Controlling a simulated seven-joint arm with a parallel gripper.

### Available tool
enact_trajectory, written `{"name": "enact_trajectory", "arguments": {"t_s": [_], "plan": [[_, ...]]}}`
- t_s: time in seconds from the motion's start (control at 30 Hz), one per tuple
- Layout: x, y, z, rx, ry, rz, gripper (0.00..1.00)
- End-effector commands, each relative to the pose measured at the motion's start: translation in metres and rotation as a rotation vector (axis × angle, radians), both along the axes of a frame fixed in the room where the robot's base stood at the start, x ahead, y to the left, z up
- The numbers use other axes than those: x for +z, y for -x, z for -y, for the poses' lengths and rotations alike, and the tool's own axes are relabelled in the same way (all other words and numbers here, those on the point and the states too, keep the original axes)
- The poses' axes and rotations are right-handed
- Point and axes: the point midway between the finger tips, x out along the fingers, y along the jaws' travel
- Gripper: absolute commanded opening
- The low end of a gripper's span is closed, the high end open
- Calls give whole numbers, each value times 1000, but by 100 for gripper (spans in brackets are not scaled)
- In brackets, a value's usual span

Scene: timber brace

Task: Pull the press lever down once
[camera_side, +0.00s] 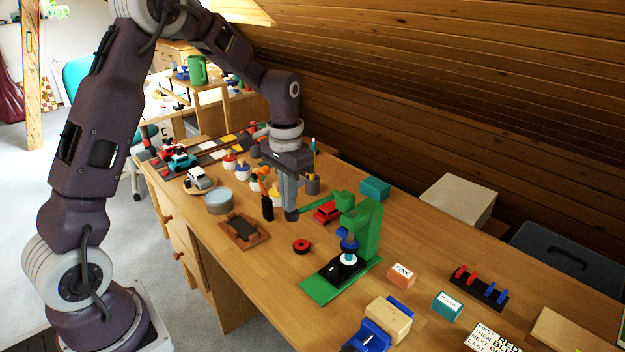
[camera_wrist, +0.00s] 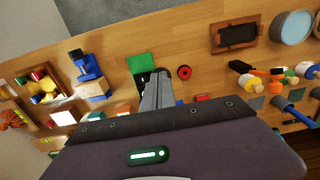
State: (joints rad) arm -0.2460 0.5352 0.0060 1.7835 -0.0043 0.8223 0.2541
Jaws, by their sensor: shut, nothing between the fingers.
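The green press (camera_side: 368,235) stands upright on the bench, with a black plate and a white disc on its base. In the wrist view, the shut gripper (camera_wrist: 160,76) covers part of the press (camera_wrist: 141,62), and the lever is mostly hidden.
A wooden tray (camera_side: 243,231), a black-handled tool (camera_side: 267,207) and a grey tin (camera_side: 219,201) are to the left. Labelled blocks (camera_side: 402,275) sit to the right.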

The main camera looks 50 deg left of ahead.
Motion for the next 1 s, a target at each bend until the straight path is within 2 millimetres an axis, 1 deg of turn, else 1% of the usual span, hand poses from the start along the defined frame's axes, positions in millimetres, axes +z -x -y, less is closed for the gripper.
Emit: {"name": "enact_trajectory", "arguments": {"t_s": [0.1,1.0], "plan": [[12,0,0,0,-1,2,0],[94,0,0,0,-1,0,0]]}}
